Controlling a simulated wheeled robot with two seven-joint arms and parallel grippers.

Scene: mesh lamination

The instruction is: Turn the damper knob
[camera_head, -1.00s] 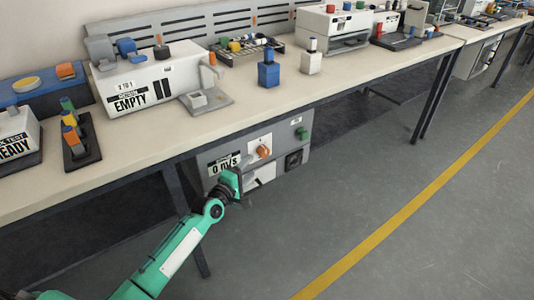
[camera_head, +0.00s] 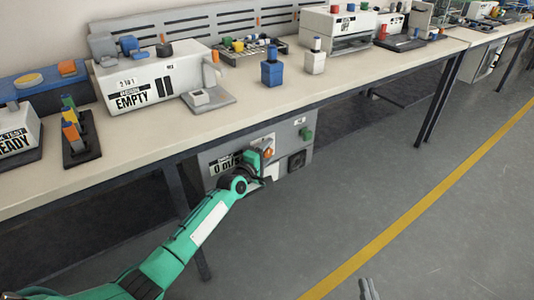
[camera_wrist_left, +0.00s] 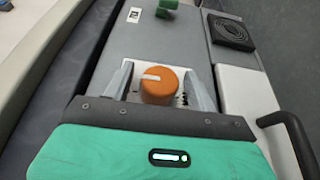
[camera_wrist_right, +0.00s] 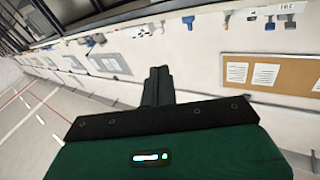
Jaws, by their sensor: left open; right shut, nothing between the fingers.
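The damper knob appears to be the orange round knob (camera_wrist_left: 158,88) with a white pointer line, on the grey cabinet (camera_head: 222,180) under the bench. In the left wrist view its pointer line points left. My left gripper (camera_wrist_left: 161,80) is open, one finger on each side of the knob; I cannot tell whether they touch it. In the head view the knob (camera_head: 268,153) is partly hidden behind my left gripper (camera_head: 263,157). My right gripper (camera_wrist_right: 158,74) is shut and empty, and its tip (camera_head: 369,288) shows at the bottom of the head view, far from the cabinet.
The cabinet also has a green knob (camera_wrist_left: 168,4), a dark vent (camera_wrist_left: 231,31) and a black handle (camera_wrist_left: 291,130). The bench top (camera_head: 130,155) overhangs it and carries several devices. The floor (camera_head: 400,220) in front is clear.

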